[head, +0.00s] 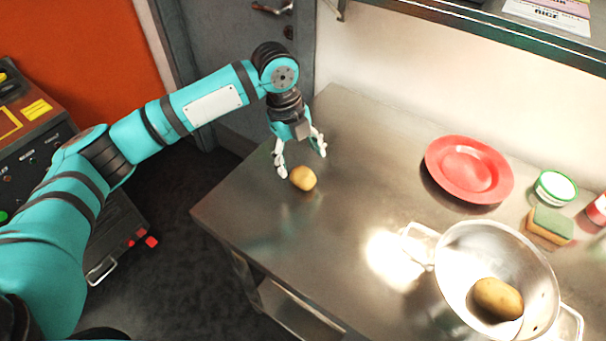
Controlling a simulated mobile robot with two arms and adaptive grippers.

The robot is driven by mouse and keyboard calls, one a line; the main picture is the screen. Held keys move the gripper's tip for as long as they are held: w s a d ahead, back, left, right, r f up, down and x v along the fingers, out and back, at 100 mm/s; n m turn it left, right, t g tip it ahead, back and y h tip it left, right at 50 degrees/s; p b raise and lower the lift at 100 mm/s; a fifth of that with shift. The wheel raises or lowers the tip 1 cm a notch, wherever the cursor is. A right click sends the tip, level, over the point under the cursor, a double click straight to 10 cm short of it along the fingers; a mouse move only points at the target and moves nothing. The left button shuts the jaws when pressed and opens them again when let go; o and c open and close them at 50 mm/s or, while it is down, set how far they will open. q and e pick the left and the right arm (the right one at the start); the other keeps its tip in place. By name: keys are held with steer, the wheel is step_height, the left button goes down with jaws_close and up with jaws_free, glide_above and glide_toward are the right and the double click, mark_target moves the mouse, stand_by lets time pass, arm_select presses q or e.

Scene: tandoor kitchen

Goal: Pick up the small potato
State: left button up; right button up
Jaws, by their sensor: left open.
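A small potato (303,178) lies on the steel table (345,205) near its left edge. My left gripper (301,160) is open, pointing down over the table just behind the potato, with one white finger to the potato's left and the other behind it to the right. I cannot tell whether a finger touches the potato. Another potato (497,298), which looks larger, lies inside the metal colander (452,262) at the lower right. My right gripper is not in view.
A red plate (469,168) lies to the right on the table. A green-rimmed tub (555,188) and a sponge (548,226) are at the right edge. A shelf (480,28) overhangs the back. The table is clear between the small potato and the plate.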

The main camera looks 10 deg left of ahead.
mark_target(302, 173)
arm_select(q)
steer(key=shift+f, duration=0.2)
steer(key=shift+s+f, duration=0.1)
steer(key=shift+f, duration=0.2)
steer(key=f, duration=0.1)
steer(key=f+p, duration=0.1)
steer(key=f, duration=0.1)
steer(key=shift+s+d+f, duration=0.2)
steer(key=shift+d+f, duration=0.05)
steer(key=shift+d, duration=0.1)
steer(key=shift+d+f, duration=0.1)
steer(key=shift+f, duration=0.45)
steer(key=c, duration=1.2)
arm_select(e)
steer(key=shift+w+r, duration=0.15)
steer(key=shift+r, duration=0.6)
arm_select(q)
steer(key=shift+r, duration=0.1)
